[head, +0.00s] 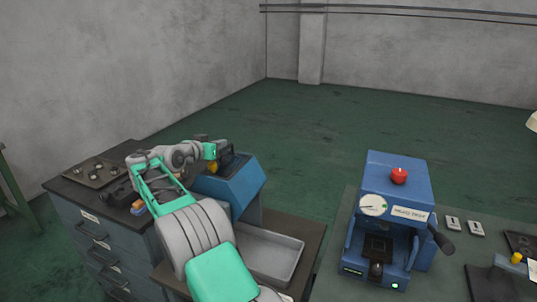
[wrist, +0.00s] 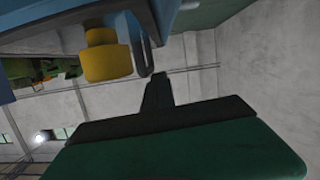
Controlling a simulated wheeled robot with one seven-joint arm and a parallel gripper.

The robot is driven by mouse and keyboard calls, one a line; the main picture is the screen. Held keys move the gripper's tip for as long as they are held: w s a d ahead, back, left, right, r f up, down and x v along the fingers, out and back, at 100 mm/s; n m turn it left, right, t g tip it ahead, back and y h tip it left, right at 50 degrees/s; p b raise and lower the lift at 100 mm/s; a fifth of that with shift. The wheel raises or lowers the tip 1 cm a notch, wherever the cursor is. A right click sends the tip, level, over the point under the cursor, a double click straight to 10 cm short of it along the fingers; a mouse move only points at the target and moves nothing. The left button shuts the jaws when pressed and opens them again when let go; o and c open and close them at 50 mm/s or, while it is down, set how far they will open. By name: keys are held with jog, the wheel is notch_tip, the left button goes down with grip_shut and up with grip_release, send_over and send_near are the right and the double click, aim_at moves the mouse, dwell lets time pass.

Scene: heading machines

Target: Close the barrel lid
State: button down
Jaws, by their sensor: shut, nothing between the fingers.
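The blue machine (head: 238,183) stands on the left bench, with a dark part (head: 236,163) at its top. I cannot make out for certain which part is the barrel lid, or how far open it is. A yellow knob (head: 213,167) sits on the machine's left side; it shows large in the wrist view (wrist: 106,56), beside a dark loop-shaped part (wrist: 143,45). My gripper (wrist: 157,78) is shut and empty, its dark fingertips close below the loop. Contact cannot be told. In the head view my arm hides part of the machine's left side.
A grey tray (head: 270,252) lies in front of the blue machine. A drawer cabinet (head: 95,235) with a dark tray of small parts (head: 92,173) is at left. A second blue machine (head: 398,190) with a red button stands on the right bench. Open green floor lies behind.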

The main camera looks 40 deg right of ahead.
notch_tip(320, 180, up, 4)
jog(key=w+a+p, duration=0.1)
jog(key=w+p, duration=0.1)
jog(key=p, duration=0.3)
jog(key=s+a+r+n+t+y+b, duration=0.1)
jog(key=s+a+n+t+y+b, duration=0.25)
jog(key=a, duration=0.85)
jog(key=s+a+f+n+g+y, duration=0.1)
jog(key=s+a+f+n+y, duration=0.2)
jog(key=s+a+f, duration=0.3)
jog(key=s+a+f+n+g+y, duration=0.2)
jog(key=s+a+f, duration=0.4)
jog(key=s, duration=1)
jog(key=s+a+f+n+g+y, duration=0.2)
jog(key=s+a+f+n+y, duration=0.2)
jog(key=s+a, duration=0.4)
jog(key=s+f+y, duration=0.1)
jog(key=s+f, duration=0.1)
jog(key=s, duration=0.2)
jog(key=shift+b, duration=0.3)
jog(key=shift+a, duration=0.1)
